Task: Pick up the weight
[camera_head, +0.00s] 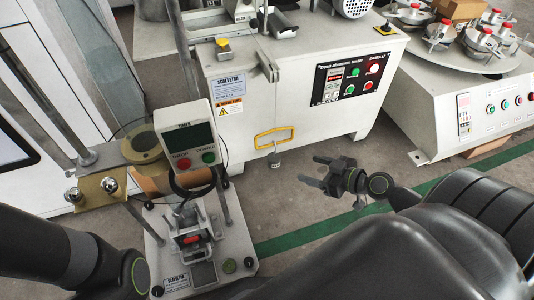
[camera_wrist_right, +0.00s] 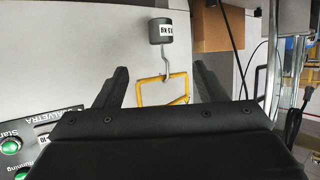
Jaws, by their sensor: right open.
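The weight (camera_head: 274,161) is a small dark grey cylinder with a white label. It hangs by a metal hook from a yellow frame handle (camera_head: 272,137) on the front of the white machine. In the right wrist view, which looks upside down, the weight (camera_wrist_right: 161,30) shows above the yellow handle (camera_wrist_right: 147,89), with the hook between them. My right gripper (camera_head: 311,170) is open and empty, to the right of the weight and apart from it. In the right wrist view its fingers (camera_wrist_right: 160,70) stand either side of the hook and handle. My left gripper is out of view.
The white machine (camera_head: 225,120) with a button panel (camera_head: 350,80) stands behind. A tester with a control box (camera_head: 187,135) stands at the left. A round-table machine (camera_head: 455,50) is at the right. Floor (camera_head: 300,215) with a green stripe is clear around my right gripper.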

